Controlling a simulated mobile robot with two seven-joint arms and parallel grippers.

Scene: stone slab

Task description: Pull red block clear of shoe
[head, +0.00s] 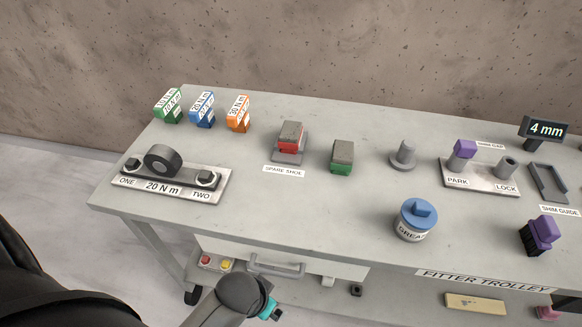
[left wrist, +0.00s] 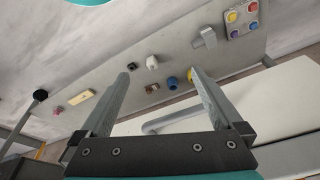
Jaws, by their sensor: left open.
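The red block (head: 288,147) sits in the grey spare shoe (head: 289,159) at the back middle of the trolley top in the head view. A grey piece (head: 291,132) lies over it, so only a red band shows. The shoe is not visible in the left wrist view. My left gripper (left wrist: 160,78) is open and empty in the left wrist view, with its fingers low before the trolley's front, near the drawer handle. In the head view my left arm is at the bottom, well below the top; its fingers are not clear there. My right gripper is not visible.
A grey-and-green block (head: 342,158) stands right of the shoe, and a grey peg (head: 403,155) beyond it. A blue-lidded grease tin (head: 416,219) stands nearer the front. The 20 N m plate (head: 206,199) lies left. The drawer handle (head: 277,267) juts out in front.

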